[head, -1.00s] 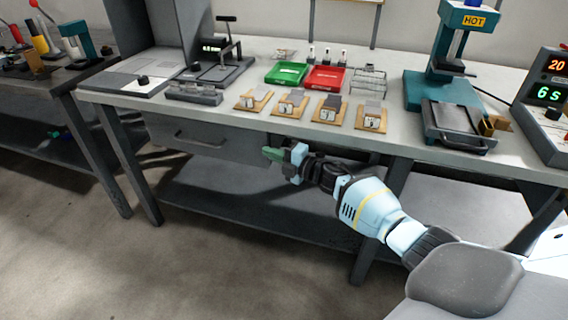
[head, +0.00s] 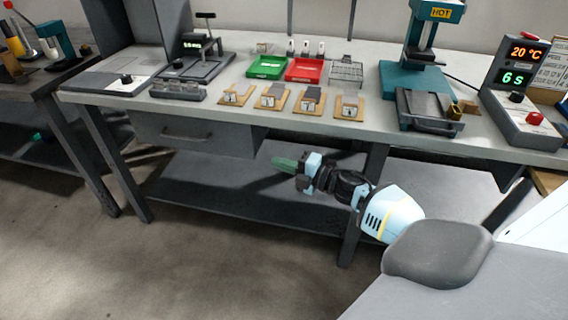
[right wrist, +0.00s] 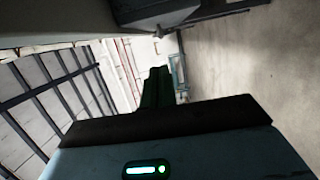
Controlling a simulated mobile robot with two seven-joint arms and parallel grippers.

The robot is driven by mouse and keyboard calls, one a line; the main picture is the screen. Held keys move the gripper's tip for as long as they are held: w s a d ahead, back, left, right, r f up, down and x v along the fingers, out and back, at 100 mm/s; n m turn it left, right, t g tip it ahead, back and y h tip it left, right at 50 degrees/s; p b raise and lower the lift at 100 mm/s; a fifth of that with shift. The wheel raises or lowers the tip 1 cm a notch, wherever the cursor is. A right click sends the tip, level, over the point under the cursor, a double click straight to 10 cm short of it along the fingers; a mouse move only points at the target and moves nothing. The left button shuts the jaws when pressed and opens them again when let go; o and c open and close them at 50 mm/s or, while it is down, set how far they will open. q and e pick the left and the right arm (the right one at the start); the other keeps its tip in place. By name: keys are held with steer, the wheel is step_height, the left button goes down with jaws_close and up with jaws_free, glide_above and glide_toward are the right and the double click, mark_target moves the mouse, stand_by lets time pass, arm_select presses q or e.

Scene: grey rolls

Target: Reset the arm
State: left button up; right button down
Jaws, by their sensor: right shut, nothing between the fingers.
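My right gripper (head: 284,163) is in front of the workbench (head: 110,112), below the level of its top and to the right of the drawer. Its green fingers are together and hold nothing. In the right wrist view the fingers (right wrist: 158,88) also show close together, with a bench underside at the top left. My right arm comes in from the lower right. My left gripper is not in the head view.
On the bench are wooden blocks (head: 270,102) with grey pieces, a green tray (head: 267,67), a red tray (head: 304,70), a teal press (head: 412,80) marked HOT and a display box (head: 520,95). A lower shelf (head: 240,195) runs beneath. The floor (head: 200,270) in front is clear.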

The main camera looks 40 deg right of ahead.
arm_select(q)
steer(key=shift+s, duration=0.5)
